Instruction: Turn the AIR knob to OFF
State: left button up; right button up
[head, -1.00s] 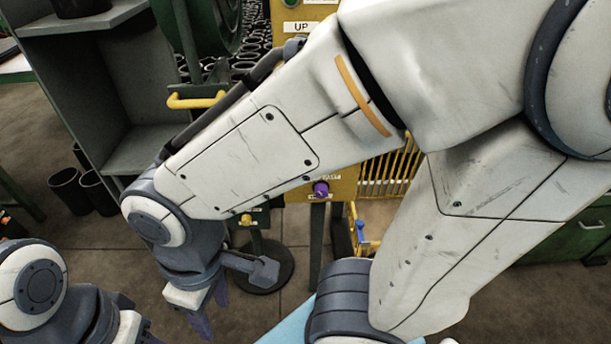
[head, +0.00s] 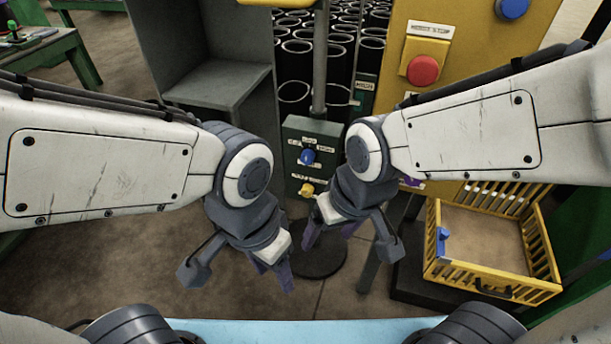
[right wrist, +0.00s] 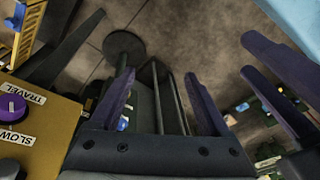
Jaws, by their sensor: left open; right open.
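A dark green control box (head: 312,150) on a post stands in the middle of the head view. It carries a blue knob (head: 308,156) above a yellow knob (head: 306,190). Their small labels are too blurred to read, so I cannot tell which knob is AIR or its setting. My right gripper (head: 331,234) is open and empty, just below and right of the box, apart from both knobs. My left gripper (head: 276,272) is open and empty, lower and left of the box. The right wrist view shows the right gripper's spread purple fingers (right wrist: 163,100).
A yellow panel (head: 440,25) with a red stop button (head: 422,70) stands at right. A purple knob labelled TRAVEL and SLOW (right wrist: 12,107) shows in the right wrist view. A yellow crate (head: 490,282) sits low right. Black sleeves (head: 295,90) stand behind the box; a grey shelf (head: 220,85) is left.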

jog(key=w+a+f+m+t+y+b, duration=0.2)
jog(key=w+a+f+m+t+b, duration=0.3)
jog(key=w+f+b, duration=0.45)
jog(key=m+t+h+b, duration=1)
jog(key=m+t+b, duration=0.1)
jog(key=m+b, duration=1.8)
send_near(306, 161)
pick_arm(q)
notch_tip(306, 161, down, 38)
jog(key=p, duration=0.3)
pick_arm(e)
jog(key=shift+m, duration=0.4)
jog(key=x, duration=0.9)
jog(key=shift+w+r, duration=0.1)
